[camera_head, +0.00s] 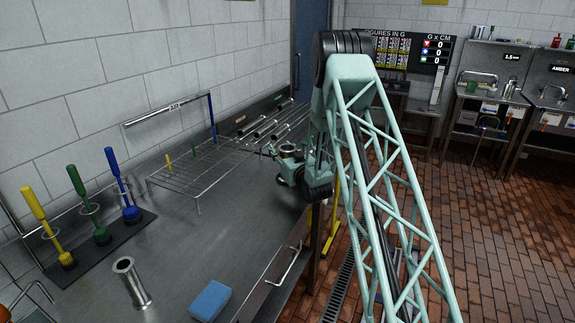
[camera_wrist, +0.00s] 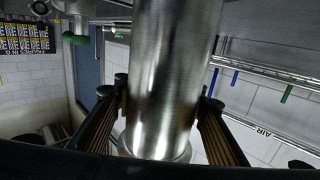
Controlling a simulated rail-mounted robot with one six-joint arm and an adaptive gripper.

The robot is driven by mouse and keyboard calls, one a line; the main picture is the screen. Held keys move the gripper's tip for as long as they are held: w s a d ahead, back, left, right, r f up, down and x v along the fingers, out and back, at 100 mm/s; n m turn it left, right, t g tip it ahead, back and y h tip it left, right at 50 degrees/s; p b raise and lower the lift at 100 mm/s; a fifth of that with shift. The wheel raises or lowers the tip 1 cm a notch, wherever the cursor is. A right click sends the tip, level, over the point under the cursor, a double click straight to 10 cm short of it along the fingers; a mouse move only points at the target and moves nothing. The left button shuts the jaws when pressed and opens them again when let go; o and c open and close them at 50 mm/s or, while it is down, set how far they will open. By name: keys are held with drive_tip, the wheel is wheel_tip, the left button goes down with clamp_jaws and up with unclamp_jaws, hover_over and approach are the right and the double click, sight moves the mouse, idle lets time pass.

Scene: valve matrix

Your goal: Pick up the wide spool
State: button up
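A shiny steel spool (camera_wrist: 170,80), taken as the wide spool, fills the middle of the wrist view, with a flange at the picture's bottom. My gripper (camera_wrist: 160,108) has a dark ribbed finger on each side, closed against its walls. The wrist picture is upside down. In the head view my gripper (camera_head: 290,165) is over the right side of the bench by the rack, with a round metal rim (camera_head: 288,148) showing at it. The spool's lower end is hidden, so I cannot tell if it touches the bench. Another flanged steel spool (camera_head: 132,284) stands upright at the front of the bench.
A wire rack (camera_head: 190,167) stands on the steel bench (camera_head: 215,235) close to my gripper. Metal tubes (camera_head: 265,128) lie behind it. Yellow, green and blue handled brushes (camera_head: 78,190) stand at left. A blue sponge (camera_head: 209,301) lies near the front edge. The bench middle is clear.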

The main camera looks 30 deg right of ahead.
drive_tip(key=c, duration=1)
drive_tip(key=shift+o, duration=0.2)
drive_tip(key=shift+r, duration=0.15)
drive_tip(key=shift+c, duration=0.2)
drive_tip(key=shift+r, duration=1.6)
drive_tip(key=shift+c, duration=0.3)
drive_tip(key=shift+s, duration=0.2)
drive_tip(key=s, duration=0.5)
drive_tip(key=s+r, duration=0.1)
drive_tip(key=s, duration=0.4)
drive_tip(key=s+p, duration=0.1)
drive_tip(key=s, duration=0.4)
drive_tip(key=shift+s+r, duration=0.25)
drive_tip(key=shift+s, duration=0.05)
clamp_jaws()
drive_tip(key=shift+d, duration=0.15)
